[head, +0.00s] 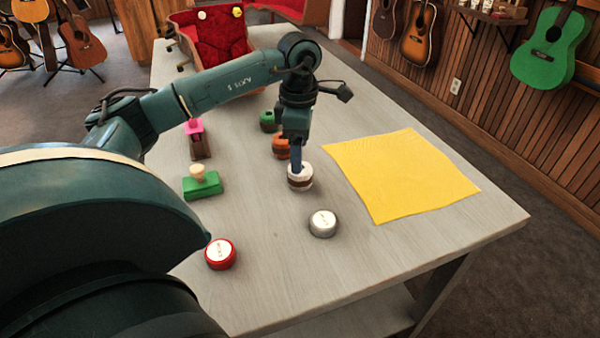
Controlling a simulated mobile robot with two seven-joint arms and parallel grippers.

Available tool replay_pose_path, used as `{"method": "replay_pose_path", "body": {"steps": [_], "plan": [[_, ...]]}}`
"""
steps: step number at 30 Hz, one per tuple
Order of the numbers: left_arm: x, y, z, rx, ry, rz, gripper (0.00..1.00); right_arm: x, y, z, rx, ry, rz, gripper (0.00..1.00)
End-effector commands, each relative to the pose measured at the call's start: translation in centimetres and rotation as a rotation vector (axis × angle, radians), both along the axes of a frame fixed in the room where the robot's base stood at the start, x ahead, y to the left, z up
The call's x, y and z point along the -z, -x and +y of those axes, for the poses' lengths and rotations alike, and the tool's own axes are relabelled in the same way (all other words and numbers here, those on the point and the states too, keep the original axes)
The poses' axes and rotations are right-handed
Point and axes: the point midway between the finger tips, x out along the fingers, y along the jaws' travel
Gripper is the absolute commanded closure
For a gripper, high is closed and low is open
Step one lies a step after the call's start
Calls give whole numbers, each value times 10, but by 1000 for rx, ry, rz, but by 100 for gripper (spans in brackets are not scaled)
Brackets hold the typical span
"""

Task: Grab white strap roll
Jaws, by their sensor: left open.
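The white strap roll (300,183), white with a brown band around it, stands on the grey table (270,290) near the middle. My left gripper (297,166) points down right at the roll, with its fingertips at the roll's top. The gripper is open. The fingers overlap in this view and cover part of the roll's top, so I cannot tell whether they touch it. My right gripper is not in view.
An orange roll (281,149) and a green roll (267,122) stand just behind. A silver-white tin (323,224) and a red tin (220,255) are in front. A green block (202,187) and a pink-topped brown piece (199,145) lie left. A yellow cloth (400,175) lies right.

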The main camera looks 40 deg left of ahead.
Motion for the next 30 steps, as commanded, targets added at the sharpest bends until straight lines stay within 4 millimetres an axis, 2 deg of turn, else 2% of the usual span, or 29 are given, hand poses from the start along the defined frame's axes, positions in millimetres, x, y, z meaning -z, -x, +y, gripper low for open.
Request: {"method": "replay_pose_path", "body": {"steps": [8, 16, 25, 30], "plan": [[24, 1, -1, 0, 0, 4, 26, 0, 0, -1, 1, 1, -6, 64], [62, 1, -2, 0, 0, 2, 26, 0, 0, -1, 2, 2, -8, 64], [66, 0, -2, 0, 1, -1, 26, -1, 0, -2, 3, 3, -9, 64], [66, 0, -2, 0, 1, -1, 40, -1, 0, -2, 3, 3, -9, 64]]}}
